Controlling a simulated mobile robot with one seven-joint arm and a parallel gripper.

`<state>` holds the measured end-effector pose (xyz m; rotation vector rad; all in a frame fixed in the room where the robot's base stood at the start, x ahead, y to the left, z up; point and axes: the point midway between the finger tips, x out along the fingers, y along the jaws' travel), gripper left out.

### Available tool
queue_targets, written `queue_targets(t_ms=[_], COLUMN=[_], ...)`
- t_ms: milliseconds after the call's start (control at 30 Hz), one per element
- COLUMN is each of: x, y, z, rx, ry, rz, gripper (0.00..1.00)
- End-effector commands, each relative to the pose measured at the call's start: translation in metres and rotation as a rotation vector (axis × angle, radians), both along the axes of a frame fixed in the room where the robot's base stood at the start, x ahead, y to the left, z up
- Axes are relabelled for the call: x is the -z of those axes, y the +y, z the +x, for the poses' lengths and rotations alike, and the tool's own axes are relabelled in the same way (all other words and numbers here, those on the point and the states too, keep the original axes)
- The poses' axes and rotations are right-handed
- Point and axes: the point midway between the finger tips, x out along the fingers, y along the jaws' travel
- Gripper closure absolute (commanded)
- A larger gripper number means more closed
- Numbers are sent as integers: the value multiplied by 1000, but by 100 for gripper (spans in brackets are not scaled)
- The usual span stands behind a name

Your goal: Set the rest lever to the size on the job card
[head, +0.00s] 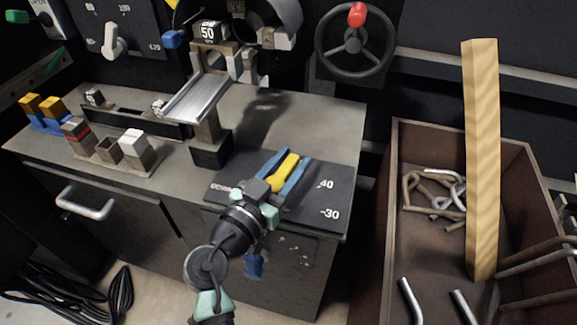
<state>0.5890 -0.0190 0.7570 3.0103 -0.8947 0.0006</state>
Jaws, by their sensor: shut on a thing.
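The rest lever is a yellow handle (286,171) on a dark plate (317,196) at the front of the bench. White marks "40" and "30" show on the plate's right side, and a partly covered white marking shows at its left edge. My gripper (285,168) reaches in from the front, with one blue finger on each side of the yellow handle, shut on it. The handle points up and right. Its base and the rest of the scale are hidden under my gripper. A small black card reading "50" (207,32) stands at the top, above the metal rest.
A sloped metal channel (197,98) on a post stands behind the plate. Small blocks (133,142) sit at the bench's left. A handwheel (354,41) with a red knob is at the back. A brown crate (398,190) with bent rods and a tall wooden plank (482,150) stands right.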

Motion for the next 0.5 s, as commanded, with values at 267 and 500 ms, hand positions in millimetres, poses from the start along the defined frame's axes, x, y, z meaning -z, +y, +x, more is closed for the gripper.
queue_targets(t_ms=[267, 500], x=[0, 0], y=[0, 0], z=[0, 0], rx=[-1, -2], ry=[1, 1], rz=[2, 1], gripper=[43, 43])
